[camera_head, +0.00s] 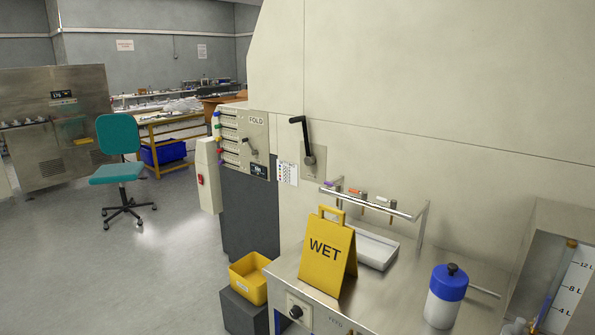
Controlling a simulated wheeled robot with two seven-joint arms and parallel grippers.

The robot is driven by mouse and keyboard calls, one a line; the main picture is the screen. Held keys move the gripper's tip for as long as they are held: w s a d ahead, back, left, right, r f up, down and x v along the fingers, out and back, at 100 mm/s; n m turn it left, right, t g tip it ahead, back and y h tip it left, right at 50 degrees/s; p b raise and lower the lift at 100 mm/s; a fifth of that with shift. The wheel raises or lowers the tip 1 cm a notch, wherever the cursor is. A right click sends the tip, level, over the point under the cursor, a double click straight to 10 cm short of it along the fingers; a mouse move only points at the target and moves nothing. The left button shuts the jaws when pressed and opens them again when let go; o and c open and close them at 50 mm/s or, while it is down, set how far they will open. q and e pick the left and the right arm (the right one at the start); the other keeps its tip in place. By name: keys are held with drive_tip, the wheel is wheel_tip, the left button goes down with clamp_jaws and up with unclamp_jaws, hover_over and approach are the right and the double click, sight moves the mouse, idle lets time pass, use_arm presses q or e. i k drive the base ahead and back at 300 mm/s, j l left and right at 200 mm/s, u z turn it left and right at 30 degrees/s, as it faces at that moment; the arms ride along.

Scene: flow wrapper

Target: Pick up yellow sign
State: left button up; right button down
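The yellow sign (326,255) is a folding A-shaped stand with the word WET on its front and a handle loop on top. It stands upright on the steel counter (388,300), near the counter's left end. Nothing is touching it from above. Neither of my grippers shows in the head view.
A white tray (374,248) lies behind the sign, below a metal rail (375,204). A white bottle with a blue top (446,296) stands to the right. A yellow bin (249,279) sits lower left of the counter. A teal chair (119,165) stands on open floor at left.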

sight(329, 251)
drive_tip(key=i+j, duration=0.45)
drive_tip(key=i+j+z, duration=0.1)
drive_tip(key=z, duration=0.3)
drive_tip(key=i+j+z, duration=0.15)
drive_tip(key=z, duration=0.25)
drive_tip(key=i+j+z, duration=0.1)
drive_tip(key=j+z, duration=0.15)
drive_tip(key=z, duration=0.2)
